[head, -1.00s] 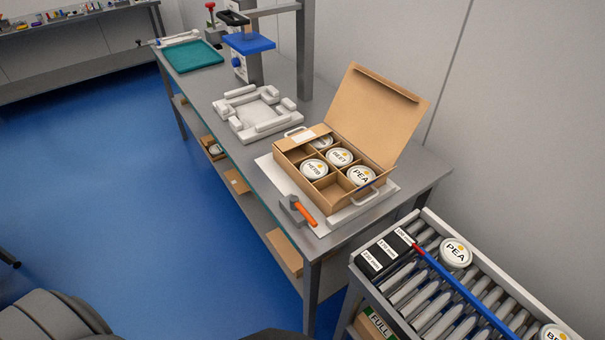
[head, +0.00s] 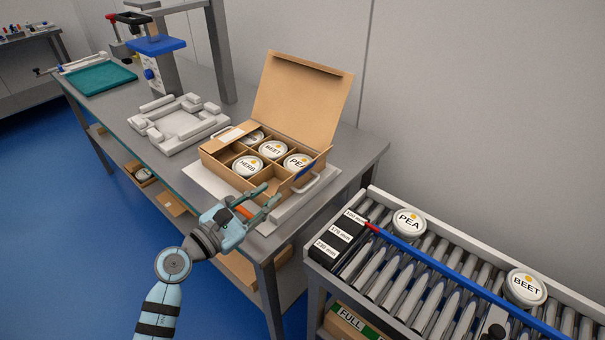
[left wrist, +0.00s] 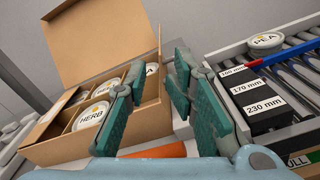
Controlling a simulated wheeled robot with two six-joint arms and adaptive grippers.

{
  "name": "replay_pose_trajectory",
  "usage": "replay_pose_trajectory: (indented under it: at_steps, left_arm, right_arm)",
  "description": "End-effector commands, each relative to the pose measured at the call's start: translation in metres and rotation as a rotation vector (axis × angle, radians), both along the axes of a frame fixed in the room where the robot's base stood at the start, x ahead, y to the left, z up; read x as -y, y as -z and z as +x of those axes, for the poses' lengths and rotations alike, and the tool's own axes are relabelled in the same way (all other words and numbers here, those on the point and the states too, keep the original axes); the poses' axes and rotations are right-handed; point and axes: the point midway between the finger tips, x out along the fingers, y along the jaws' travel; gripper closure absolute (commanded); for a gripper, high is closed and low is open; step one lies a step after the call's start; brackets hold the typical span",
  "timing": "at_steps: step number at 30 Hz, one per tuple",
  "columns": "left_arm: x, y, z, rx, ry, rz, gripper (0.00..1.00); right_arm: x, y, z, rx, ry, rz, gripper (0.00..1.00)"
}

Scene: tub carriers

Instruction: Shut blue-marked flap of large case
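The large brown cardboard case (head: 226,175) stands on the bench with its big lid (head: 305,100) raised at the back. Lidded tubs marked HERB (head: 248,167), BEET (head: 273,150) and PEA (head: 298,161) sit in its compartments; another is partly covered by a left flap (head: 236,132) with a white label. A blue mark (head: 305,170) shows at the case's right end; its flap's exact angle is hard to tell. My left gripper (head: 269,194) is open and empty in front of the case's right front corner. The case also shows in the left wrist view (left wrist: 60,152), beyond the fingers. My right gripper is out of view.
An orange-handled tool (head: 244,211) lies by the bench's front edge, close to my left gripper. A wire handle (head: 314,184) stands at the case's right. A roller conveyor (head: 440,258) with tubs and a blue bar is at right. A grey fixture (head: 180,122) stands left.

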Motion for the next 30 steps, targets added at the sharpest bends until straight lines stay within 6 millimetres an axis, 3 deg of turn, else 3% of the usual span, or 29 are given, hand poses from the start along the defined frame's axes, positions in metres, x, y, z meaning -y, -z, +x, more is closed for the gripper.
replay_pose_trajectory:
  at_steps: [9,15,27,30]
  left_arm:
    - [0.047,0.000,0.064,-0.003,0.000,-0.010,0.78]
    - [0.068,0.001,0.093,-0.005,0.000,-0.011,0.78]
    - [0.076,0.000,0.103,-0.006,0.000,-0.010,0.78]
    - [0.076,0.000,0.102,-0.006,0.000,-0.010,0.94]
  right_arm:
    - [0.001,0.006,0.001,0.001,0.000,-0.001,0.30]
    - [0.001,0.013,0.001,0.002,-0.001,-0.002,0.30]
    - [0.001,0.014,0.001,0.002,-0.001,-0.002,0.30]
    - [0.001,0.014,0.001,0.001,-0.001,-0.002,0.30]
